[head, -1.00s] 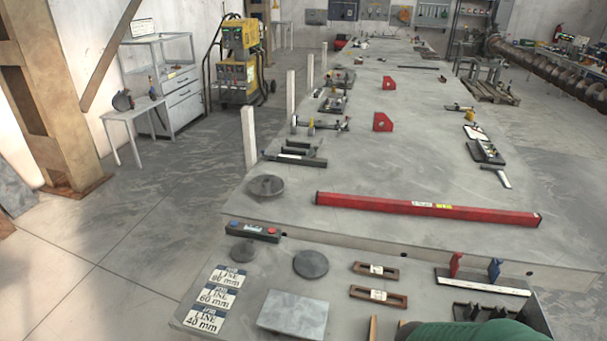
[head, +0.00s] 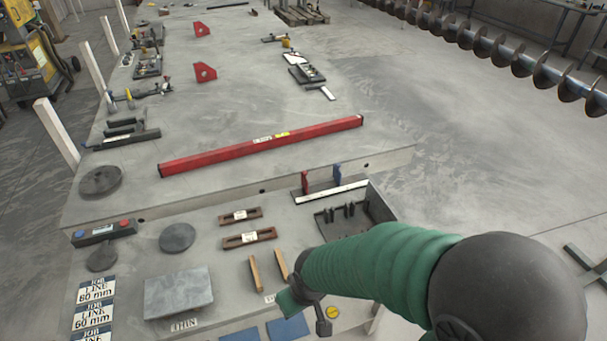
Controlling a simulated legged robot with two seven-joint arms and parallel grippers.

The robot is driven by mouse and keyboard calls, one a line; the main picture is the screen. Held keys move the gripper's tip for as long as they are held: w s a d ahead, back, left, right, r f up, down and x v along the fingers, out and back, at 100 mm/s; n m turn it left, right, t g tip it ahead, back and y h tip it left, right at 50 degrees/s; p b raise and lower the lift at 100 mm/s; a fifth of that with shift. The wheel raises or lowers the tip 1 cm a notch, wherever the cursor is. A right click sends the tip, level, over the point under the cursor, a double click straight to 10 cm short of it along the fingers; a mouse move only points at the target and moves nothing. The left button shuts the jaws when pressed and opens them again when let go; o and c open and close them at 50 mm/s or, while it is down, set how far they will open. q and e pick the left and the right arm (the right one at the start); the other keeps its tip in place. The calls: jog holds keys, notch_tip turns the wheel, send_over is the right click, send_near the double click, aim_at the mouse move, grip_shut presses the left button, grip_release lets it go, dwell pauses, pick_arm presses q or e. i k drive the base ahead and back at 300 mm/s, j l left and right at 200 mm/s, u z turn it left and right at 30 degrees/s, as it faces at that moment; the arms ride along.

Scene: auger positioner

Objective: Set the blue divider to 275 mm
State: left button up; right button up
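The blue divider (head: 338,172) stands upright at the far right of the near table, on a rail with a white scale strip (head: 332,192) along its front. A red divider (head: 306,181) stands on the same rail to its left. The scale marks are too small to read. My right arm, in a green sleeve, comes in from the lower right. Its dark gripper (head: 317,306) is over the front right of the table, nearer to me than the rail and apart from both dividers. Its fingers are not clear enough to tell their opening. My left gripper is out of view.
A dark open-topped bin (head: 373,207) stands just in front of the rail. Brown slotted blocks (head: 249,238), wooden strips (head: 255,273) and a grey plate (head: 179,293) lie to the left. A long red bar (head: 262,146) lies behind on the large table.

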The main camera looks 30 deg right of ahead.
aim_at(336, 175)
jog(key=z, duration=1.3)
jog(key=i+l+u, duration=0.1)
jog(key=l, duration=0.2)
jog(key=i+l+u, duration=0.1)
jog(key=i+l, duration=0.15)
jog(key=i+l+u, duration=0.1)
jog(key=l, duration=0.3)
jog(key=i+l+u, duration=0.1)
jog(key=l, duration=0.25)
jog(key=i+l+u, duration=0.1)
jog(key=l, duration=0.25)
jog(key=i+j, duration=0.15)
jog(key=j, duration=0.15)
jog(key=i+j, duration=0.15)
jog(key=j+z, duration=0.05)
jog(key=j, duration=0.05)
